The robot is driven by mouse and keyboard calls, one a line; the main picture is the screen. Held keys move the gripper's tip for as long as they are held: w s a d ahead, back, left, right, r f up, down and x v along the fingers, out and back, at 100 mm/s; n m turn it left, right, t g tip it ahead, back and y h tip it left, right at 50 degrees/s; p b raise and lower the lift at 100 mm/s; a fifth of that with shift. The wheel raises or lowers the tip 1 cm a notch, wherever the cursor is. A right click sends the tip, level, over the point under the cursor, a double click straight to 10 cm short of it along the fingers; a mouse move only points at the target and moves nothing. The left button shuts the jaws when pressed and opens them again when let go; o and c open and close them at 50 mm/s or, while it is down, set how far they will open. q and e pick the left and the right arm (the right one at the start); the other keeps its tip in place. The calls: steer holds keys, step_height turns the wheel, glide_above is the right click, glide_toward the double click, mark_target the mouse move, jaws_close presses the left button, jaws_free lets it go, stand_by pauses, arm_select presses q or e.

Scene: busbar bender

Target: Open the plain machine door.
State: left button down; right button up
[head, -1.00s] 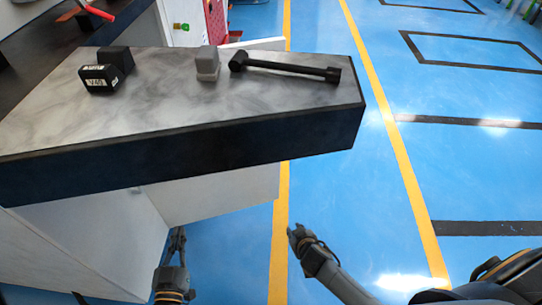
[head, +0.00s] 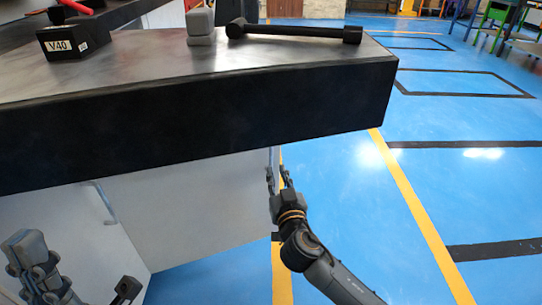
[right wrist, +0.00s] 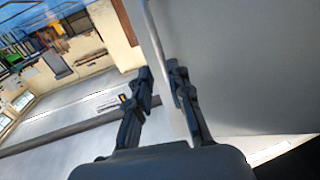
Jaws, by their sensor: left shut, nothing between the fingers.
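The plain machine door appears to be the light panel (head: 195,205) under the dark worktop. A thin pale bar runs along its right edge. In the right wrist view the panel (right wrist: 245,65) fills the right side, with the bar (right wrist: 155,40) along its edge. My right gripper (head: 278,170) is at that edge, fingers apart. In the wrist view my right gripper (right wrist: 158,82) has one finger over the bar and one left of it; I cannot tell whether they touch it.
The worktop (head: 230,105) overhangs the panels. On it are a black V40 block (head: 75,40), a grey block (head: 200,25) and a black wrench-like tool (head: 295,32). A second pale panel has a curved handle (head: 103,203). Blue floor (head: 350,210) is clear at right.

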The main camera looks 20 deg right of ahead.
mark_target(271, 156)
steer(key=w, duration=0.6)
steer(key=w+d+b, duration=0.1)
steer(key=w, duration=0.1)
steer(key=shift+w, duration=0.4)
jaws_close()
